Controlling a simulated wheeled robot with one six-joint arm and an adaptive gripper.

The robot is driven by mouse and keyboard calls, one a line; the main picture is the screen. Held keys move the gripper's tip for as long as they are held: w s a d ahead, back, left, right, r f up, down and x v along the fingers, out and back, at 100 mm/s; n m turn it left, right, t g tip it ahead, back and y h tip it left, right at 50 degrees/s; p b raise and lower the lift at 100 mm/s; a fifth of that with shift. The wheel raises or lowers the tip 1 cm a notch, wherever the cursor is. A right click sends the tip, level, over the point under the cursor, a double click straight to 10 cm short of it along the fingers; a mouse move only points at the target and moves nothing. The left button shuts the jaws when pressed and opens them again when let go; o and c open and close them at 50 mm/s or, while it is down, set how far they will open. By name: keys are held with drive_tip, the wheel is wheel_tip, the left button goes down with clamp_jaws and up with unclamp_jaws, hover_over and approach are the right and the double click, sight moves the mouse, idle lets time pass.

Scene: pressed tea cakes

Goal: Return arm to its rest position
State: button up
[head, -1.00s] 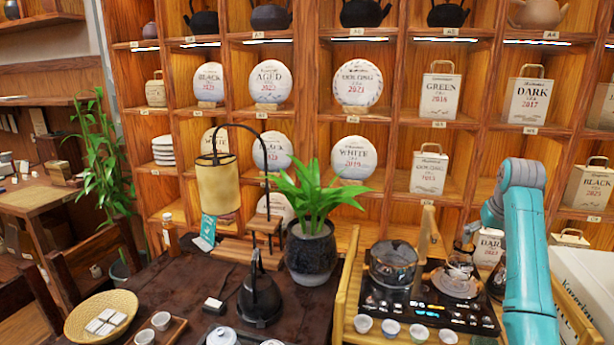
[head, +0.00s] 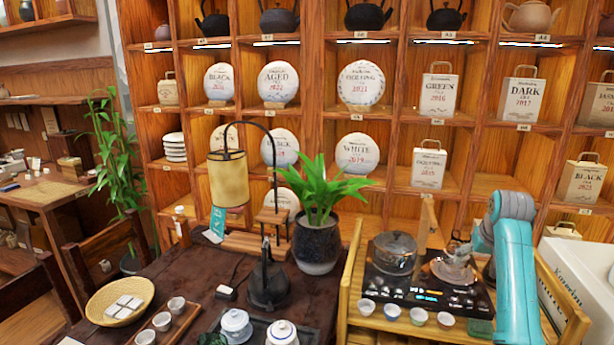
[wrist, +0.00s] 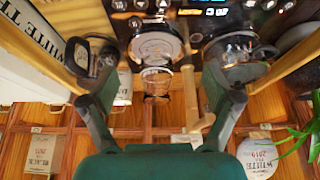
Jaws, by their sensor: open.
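My teal arm stands at the right in the head view, bent over the wooden tea cart (head: 350,300). My gripper is hidden behind the arm there. In the wrist view my gripper (wrist: 160,75) shows two dark green fingers spread wide, with nothing held between them. Beyond the fingers are a glass jug (wrist: 156,80) and a glass pot (wrist: 232,50). In the head view the glass pot (head: 395,252) and jug (head: 454,262) stand on the black tea stove (head: 425,292), close to the arm.
Wooden shelves (head: 400,120) with tea cakes and boxes stand behind. A potted plant (head: 318,245), black kettle (head: 267,285) and hanging lantern (head: 228,180) stand on the dark table left of the cart. Several small cups (head: 392,312) line the cart front. A white carton (head: 580,280) is at right.

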drive_tip(key=shift+t, duration=0.6)
drive_tip(key=s+a+f, duration=0.1)
drive_tip(key=f, duration=0.3)
drive_tip(key=a+f, duration=0.2)
drive_tip(key=f, duration=0.3)
drive_tip(key=s+a+f, duration=0.1)
drive_tip(key=f, duration=0.4)
drive_tip(key=shift+s+a, duration=0.15)
drive_tip(key=shift+s, duration=0.15)
drive_tip(key=s+a+f+n+t, duration=0.1)
drive_tip(key=s+a+f, duration=0.4)
drive_tip(key=f, duration=0.4)
drive_tip(key=s+a+f+t, duration=0.1)
drive_tip(key=s+a+f, duration=0.3)
drive_tip(key=s+f, duration=0.4)
drive_tip(key=s+a+f+t, duration=0.2)
drive_tip(key=s+a+f, duration=0.15)
drive_tip(key=s, duration=0.75)
drive_tip(key=s+a+f+t, duration=0.15)
drive_tip(key=s+a, duration=0.35)
drive_tip(key=s, duration=0.5)
drive_tip(key=s+a+r+n+t, duration=0.1)
drive_tip(key=s+a+r, duration=0.1)
drive_tip(key=s+r, duration=0.8)
drive_tip(key=s+a+r+n+t+y, duration=0.1)
drive_tip(key=s+a+r+t, duration=0.1)
drive_tip(key=s+r, duration=0.8)
drive_tip(key=s, duration=0.8)
drive_tip(key=shift+a+r, duration=0.3)
drive_tip(key=shift+a, duration=0.1)
